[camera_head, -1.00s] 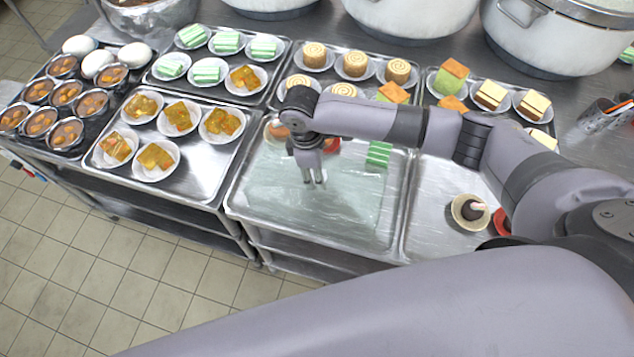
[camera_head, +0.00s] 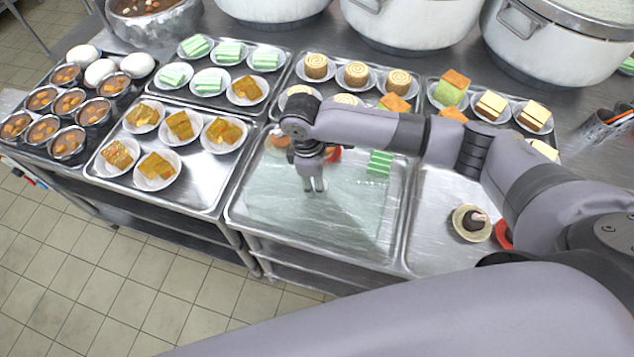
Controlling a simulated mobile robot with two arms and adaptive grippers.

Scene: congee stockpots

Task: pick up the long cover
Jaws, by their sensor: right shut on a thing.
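The long cover (camera_head: 350,215) is a pale green, see-through sheet. My right arm hides part of the tray behind the cover. My left gripper is out of view.
Neighbouring trays hold plated cakes (camera_head: 180,125) at left and a small bowl (camera_head: 471,222) at right. Large stockpots (camera_head: 405,25) line the back. The floor in front is clear.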

